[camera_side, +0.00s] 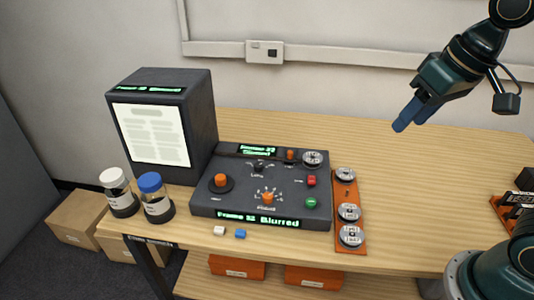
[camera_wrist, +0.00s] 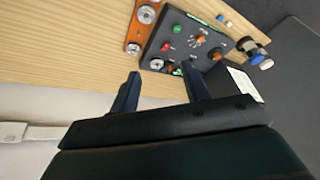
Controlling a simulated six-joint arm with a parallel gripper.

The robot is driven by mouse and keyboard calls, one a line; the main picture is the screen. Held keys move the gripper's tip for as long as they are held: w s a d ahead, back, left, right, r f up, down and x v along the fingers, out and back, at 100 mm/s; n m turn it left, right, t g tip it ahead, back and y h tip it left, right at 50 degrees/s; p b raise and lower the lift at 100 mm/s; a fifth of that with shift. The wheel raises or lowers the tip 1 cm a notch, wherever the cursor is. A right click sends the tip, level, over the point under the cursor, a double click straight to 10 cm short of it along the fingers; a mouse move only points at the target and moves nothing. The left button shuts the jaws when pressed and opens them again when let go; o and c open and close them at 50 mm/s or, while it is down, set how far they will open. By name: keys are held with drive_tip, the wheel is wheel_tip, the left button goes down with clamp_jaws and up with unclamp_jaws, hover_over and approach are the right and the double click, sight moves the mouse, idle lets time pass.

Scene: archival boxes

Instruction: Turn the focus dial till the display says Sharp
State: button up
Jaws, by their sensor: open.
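A dark control panel (camera_side: 243,190) lies on the wooden table; its front display (camera_side: 258,219) reads Blurred in green. An orange knob with tick marks around it (camera_side: 267,198) sits near the front centre, and another orange knob on a black disc (camera_side: 220,181) sits at the left. The small labels are too blurred to tell which is the focus dial. My gripper (camera_side: 408,115) is raised well to the right of the panel, open and empty, touching nothing. In the wrist view the panel (camera_wrist: 185,50) shows beyond the spread fingers (camera_wrist: 160,68).
A dark viewer box (camera_side: 198,115) with a lit page stands behind left. Two jars (camera_side: 155,200) stand beside it. An orange strip with metal reels (camera_side: 346,190) lies right of the panel. Small white and blue blocks (camera_side: 240,233) lie in front. The table's right middle is clear.

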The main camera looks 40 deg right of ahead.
drive_tip(key=w+a+m+g, duration=0.1)
drive_tip(key=w+a, duration=0.2)
drive_tip(key=w, duration=0.4)
drive_tip(key=m+g, duration=0.3)
drive_tip(key=m, duration=0.1)
hover_over(268, 196)
wheel_tip(268, 196, down, 14)
drive_tip(key=shift+w+f, duration=0.1)
drive_tip(key=shift+f, duration=0.05)
drive_tip(key=shift+f, duration=0.1)
drive_tip(key=shift+f, duration=6.75)
drive_tip(key=c, duration=1)
